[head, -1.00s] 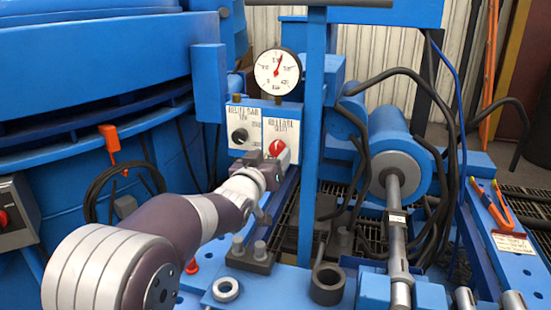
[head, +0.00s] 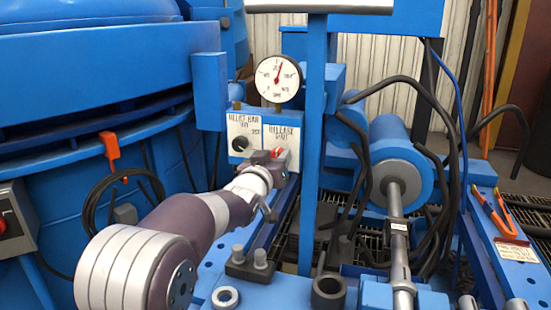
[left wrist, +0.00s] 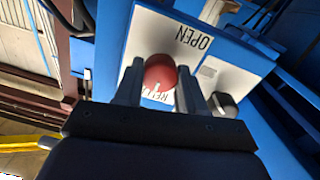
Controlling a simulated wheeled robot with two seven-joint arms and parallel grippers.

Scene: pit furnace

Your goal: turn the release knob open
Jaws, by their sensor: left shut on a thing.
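The red release knob (head: 279,152) sits on the right white panel below the gauge, partly covered by my left gripper (head: 273,160). In the left wrist view the round red knob (left wrist: 160,71) lies between the two fingers of my left gripper (left wrist: 158,85), which is shut on it. A white mark shows on the knob's lower part. The word OPEN is printed on the white plate (left wrist: 168,32) up and right of the knob, and the RELEASE label is partly hidden under the knob. My right gripper is not in view.
A black relief knob (head: 240,144) sits left of the release knob and shows close by in the wrist view. A round pressure gauge (head: 278,79) is above. A blue post (head: 312,150) stands right of the panel. A cylinder (head: 400,160) and black hoses are further right.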

